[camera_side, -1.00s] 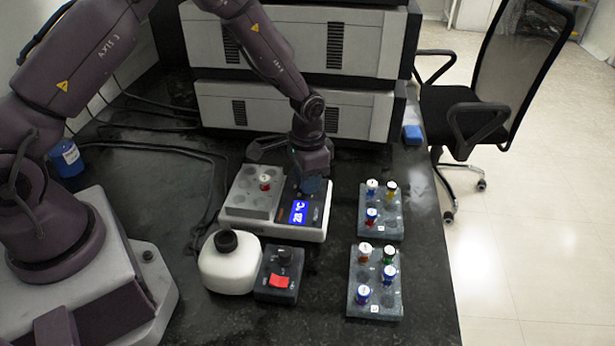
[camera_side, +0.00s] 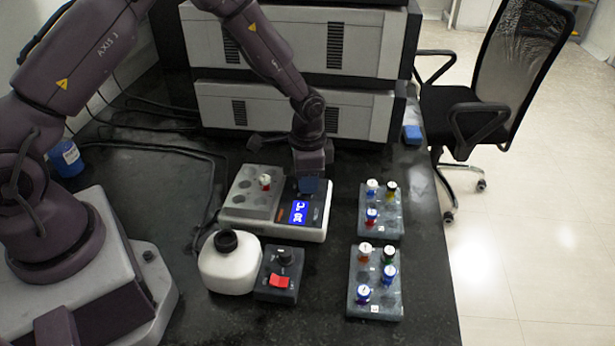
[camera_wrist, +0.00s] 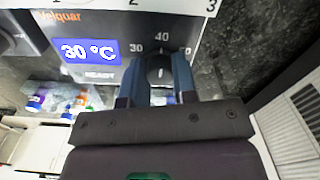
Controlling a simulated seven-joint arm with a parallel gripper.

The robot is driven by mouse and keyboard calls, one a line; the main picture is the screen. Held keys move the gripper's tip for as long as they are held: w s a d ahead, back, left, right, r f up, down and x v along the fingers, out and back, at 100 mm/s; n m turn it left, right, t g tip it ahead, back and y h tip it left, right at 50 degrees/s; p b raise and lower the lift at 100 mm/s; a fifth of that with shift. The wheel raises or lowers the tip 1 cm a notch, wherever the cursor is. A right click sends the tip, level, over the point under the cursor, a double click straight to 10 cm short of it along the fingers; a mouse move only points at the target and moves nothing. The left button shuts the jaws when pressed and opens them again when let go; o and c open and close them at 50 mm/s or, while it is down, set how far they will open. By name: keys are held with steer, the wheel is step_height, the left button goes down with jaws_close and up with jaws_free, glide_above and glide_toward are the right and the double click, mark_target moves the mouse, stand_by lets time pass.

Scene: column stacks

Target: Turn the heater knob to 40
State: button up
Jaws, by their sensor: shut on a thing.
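The heater (camera_side: 240,225) is a white-based unit with a grey vial block on its left. In the wrist view its panel is close up, and the blue display (camera_wrist: 87,52) reads 30 °C with READY below it. The dark round heater knob (camera_wrist: 159,68) sits right of the display under the scale marks 30, 40 and 50. The white marks on the knob are too small for me to be sure where it points. My gripper (camera_wrist: 157,80) is shut on the knob, one blue finger on each side. In the side view my gripper (camera_side: 310,188) covers the knob.
A white bottle (camera_side: 229,270) and a dark box with a red switch (camera_side: 281,282) stand in front of the heater. Two vial racks (camera_side: 392,222) (camera_side: 388,306) stand to the right. Large grey instruments (camera_side: 285,108) stand behind.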

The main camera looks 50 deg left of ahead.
mark_target(294, 194)
steer(key=o, duration=0.9)
steer(key=shift+o, duration=0.2)
step_height(294, 194, up, 13)
steer(key=s+r+n+t, duration=0.2)
steer(key=s+r+n, duration=0.1)
steer(key=s+r, duration=0.5)
steer(key=s+r+n+t, duration=0.3)
steer(key=s+r, duration=0.6)
steer(key=s, duration=0.6)
steer(key=shift+t, duration=0.3)
